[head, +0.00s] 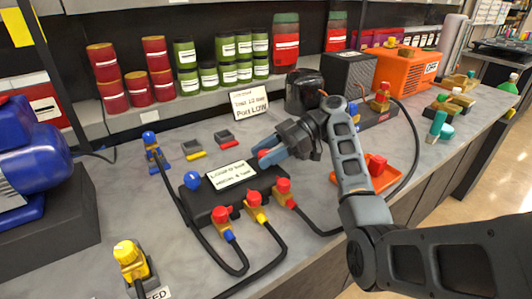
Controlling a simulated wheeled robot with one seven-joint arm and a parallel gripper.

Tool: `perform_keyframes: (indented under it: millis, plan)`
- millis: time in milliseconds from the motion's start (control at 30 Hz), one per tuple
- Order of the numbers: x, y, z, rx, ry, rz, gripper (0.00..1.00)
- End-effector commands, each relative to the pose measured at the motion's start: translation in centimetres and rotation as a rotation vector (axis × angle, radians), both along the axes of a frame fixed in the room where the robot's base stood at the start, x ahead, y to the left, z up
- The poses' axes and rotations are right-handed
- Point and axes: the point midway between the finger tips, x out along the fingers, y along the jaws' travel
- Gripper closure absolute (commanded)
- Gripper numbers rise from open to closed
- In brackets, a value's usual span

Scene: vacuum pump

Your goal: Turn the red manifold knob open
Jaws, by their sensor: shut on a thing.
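The manifold (216,199) is a dark box on the grey bench, with a handwritten label on top. A blue round knob (192,180) stands at its left end. A small bit of the red manifold knob (263,153) shows at the right end, between my fingertips. My gripper (268,156), with blue-grey fingers, reaches in from the right and is shut on this knob. The fingers hide most of it, so its turn angle cannot be told.
A blue pump (32,165) stands at the left and an orange unit (404,75) at the back right. A yellow valve (130,260) is at the front left. An orange tray (372,186) lies behind my arm. Jars line the shelf. Hoses loop across the front bench.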

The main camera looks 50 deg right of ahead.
Motion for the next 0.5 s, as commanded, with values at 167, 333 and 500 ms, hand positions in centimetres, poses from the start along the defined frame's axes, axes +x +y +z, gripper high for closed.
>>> perform_keyframes:
  millis: [167,333,500]
  plan:
    - [0.02,-0.02,-0.1,-0.001,0.001,-0.002,0.84]
    - [0.02,-0.01,-0.1,-0.001,0.001,-0.002,0.42]
    - [0.02,0.01,-0.07,0.0,0.0,-0.001,0.33]
